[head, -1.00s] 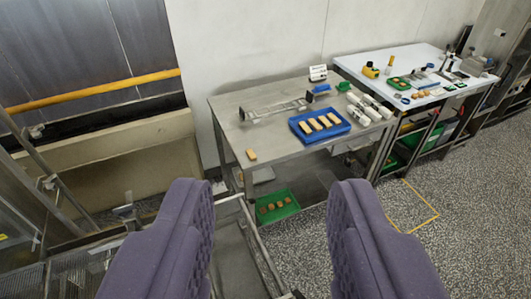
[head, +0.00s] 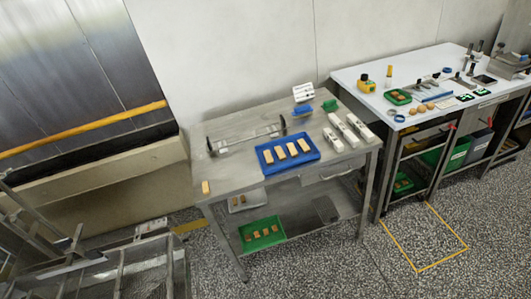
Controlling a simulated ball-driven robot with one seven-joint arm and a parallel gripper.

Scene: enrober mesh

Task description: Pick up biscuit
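A single tan biscuit (head: 206,187) lies alone at the left front corner of the steel table (head: 235,170). Several more tan biscuits (head: 292,149) lie in a row in a blue tray (head: 268,169) on the same table. Several smaller brown pieces (head: 264,231) lie in a green tray (head: 246,246) on the lower shelf; I cannot tell whether they are biscuits. My gripper does not show in the current view.
A white-topped bench (head: 425,75) with tools stands further right. A metal frame (head: 110,270) is at lower left. Speckled floor (head: 340,260) is open in front.

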